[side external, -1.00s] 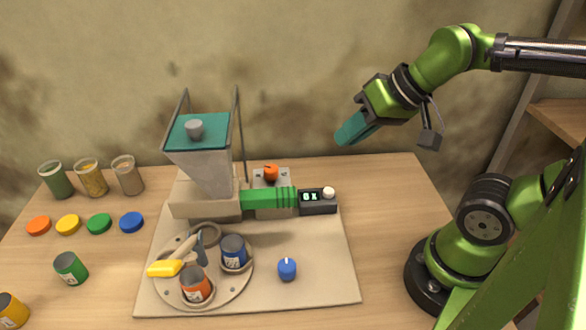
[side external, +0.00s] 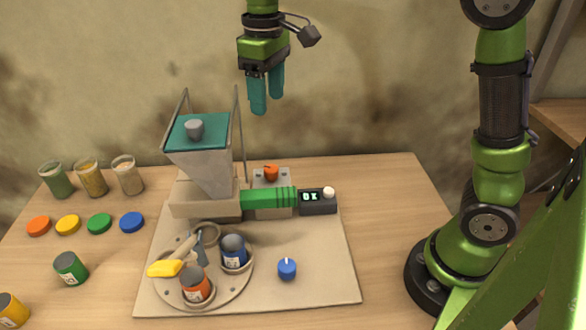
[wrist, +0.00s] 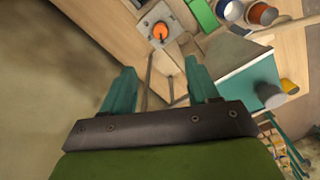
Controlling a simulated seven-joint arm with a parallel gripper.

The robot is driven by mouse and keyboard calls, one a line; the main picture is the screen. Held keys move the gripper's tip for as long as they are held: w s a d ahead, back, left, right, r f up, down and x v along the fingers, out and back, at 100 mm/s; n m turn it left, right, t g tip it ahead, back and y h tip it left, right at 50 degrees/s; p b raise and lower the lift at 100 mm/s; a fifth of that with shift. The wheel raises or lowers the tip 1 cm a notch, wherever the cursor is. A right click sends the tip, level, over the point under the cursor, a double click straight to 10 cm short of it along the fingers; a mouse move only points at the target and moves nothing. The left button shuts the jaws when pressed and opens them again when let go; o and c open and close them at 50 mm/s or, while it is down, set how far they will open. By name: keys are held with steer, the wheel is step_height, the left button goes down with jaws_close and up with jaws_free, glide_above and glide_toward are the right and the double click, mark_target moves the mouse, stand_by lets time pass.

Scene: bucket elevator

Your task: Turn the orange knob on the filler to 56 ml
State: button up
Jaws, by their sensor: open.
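The orange knob (side external: 271,172) sits on a light grey block at the back of the filler, behind the green cylinder (side external: 268,199). It also shows in the wrist view (wrist: 160,31), with a dark mark on its top. The filler's hopper (side external: 203,165) with its teal lid stands just left of the knob. A small black display (side external: 311,196) on the filler shows green characters, too small to read for sure. My gripper (side external: 267,105) is open and empty, pointing down, high above the knob. Its two teal fingers (wrist: 163,92) are apart in the wrist view.
Two thin upright posts (side external: 240,120) rise behind the hopper, close to my gripper. A round turntable (side external: 214,290) carries cans and a yellow-ended tool. A blue knob (side external: 287,268) stands on the base plate. Jars, lids and cans are at left.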

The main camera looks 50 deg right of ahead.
mark_target(271, 168)
step_height(271, 168, down, 16)
steer(key=shift+f, duration=0.25)
stand_by(0.3)
steer(key=c, duration=1)
steer(key=shift+c, duration=0.2)
steer(key=shift+m, duration=0.3)
steer(key=m, duration=0.5)
steer(key=shift+m, duration=0.3)
steer(key=m, duration=0.5)
steer(key=shift+r+m, duration=0.1)
steer(key=shift+m, duration=0.3)
